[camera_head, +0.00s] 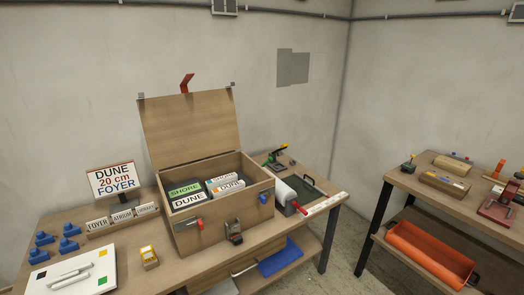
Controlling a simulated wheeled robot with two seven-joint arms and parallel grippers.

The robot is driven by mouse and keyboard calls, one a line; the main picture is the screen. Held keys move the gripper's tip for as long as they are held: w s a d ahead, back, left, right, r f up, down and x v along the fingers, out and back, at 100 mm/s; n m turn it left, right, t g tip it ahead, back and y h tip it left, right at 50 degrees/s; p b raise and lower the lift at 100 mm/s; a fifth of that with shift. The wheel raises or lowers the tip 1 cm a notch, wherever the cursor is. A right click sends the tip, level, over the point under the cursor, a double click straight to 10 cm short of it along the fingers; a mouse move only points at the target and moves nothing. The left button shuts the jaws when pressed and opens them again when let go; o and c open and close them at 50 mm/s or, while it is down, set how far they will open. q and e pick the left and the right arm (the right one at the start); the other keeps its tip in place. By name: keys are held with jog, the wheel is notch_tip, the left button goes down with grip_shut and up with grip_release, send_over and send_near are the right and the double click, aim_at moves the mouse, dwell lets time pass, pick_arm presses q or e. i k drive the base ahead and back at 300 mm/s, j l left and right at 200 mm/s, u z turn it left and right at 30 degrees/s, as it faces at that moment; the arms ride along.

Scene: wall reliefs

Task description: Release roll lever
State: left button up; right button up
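A white roll (286,192) lies in a dark tray (313,192) to the right of the wooden box (196,237). A red bar (322,206) sits at the tray's front edge; I cannot tell whether it is the roll lever. A red lever (198,223) and a blue lever (263,198) are on the box front, with a dark latch (234,232) between them. The box lid (190,130) stands open, and labelled blocks including DUNE (188,199) and SHORE (184,188) are inside. Neither of my grippers is in view.
A sign (113,180) reads DUNE 20 cm FOYER. Blue pieces (67,245) and a white board (72,272) lie at left. A green and black tool (277,160) stands behind the tray. A second table at right holds a red device (499,205); floor separates the tables.

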aim_at(270, 159)
jog(key=i+l, duration=0.15)
jog(key=i, duration=0.35)
jog(key=i+l, duration=0.15)
jog(key=i, duration=0.3)
jog(key=i+l+u, duration=0.1)
jog(key=i, duration=0.4)
jog(key=k+u, duration=0.1)
jog(key=u, duration=0.25)
jog(key=k+u, duration=0.1)
jog(key=u, duration=0.25)
jog(key=k+u, duration=0.1)
jog(key=u, duration=0.2)
